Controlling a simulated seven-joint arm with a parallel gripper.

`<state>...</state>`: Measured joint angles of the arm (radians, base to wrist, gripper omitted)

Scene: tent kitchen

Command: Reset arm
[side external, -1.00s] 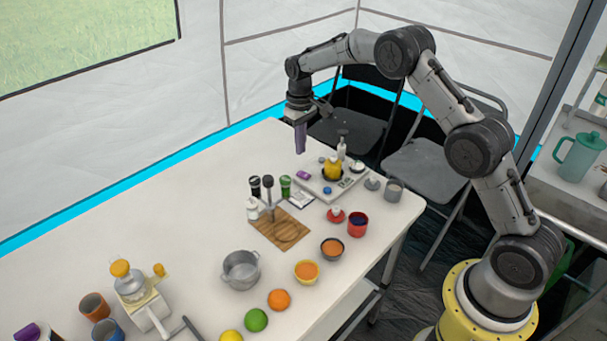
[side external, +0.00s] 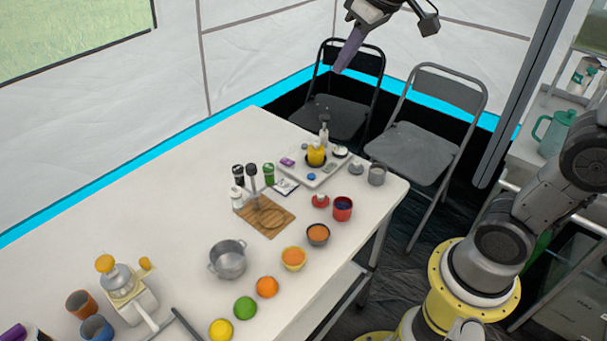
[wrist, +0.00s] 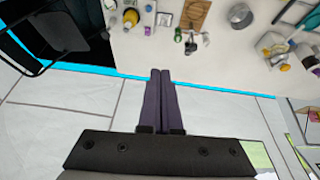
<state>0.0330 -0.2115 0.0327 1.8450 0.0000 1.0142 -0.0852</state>
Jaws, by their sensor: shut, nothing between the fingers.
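My gripper (side external: 349,50) is high above the far end of the table, near the top of the side external view, with its purple fingers pointing down and to the left. In the wrist view my gripper (wrist: 160,74) shows two dark purple fingers pressed together, with nothing between them. It touches nothing. The upper part of my arm is out of the side external view.
The white table (side external: 150,215) holds a tray with a yellow item (side external: 316,155), a wooden board (side external: 268,222), a grey pot (side external: 228,260), several bowls and fruits, and a juicer (side external: 122,284). Two dark folding chairs (side external: 412,150) stand beyond the table.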

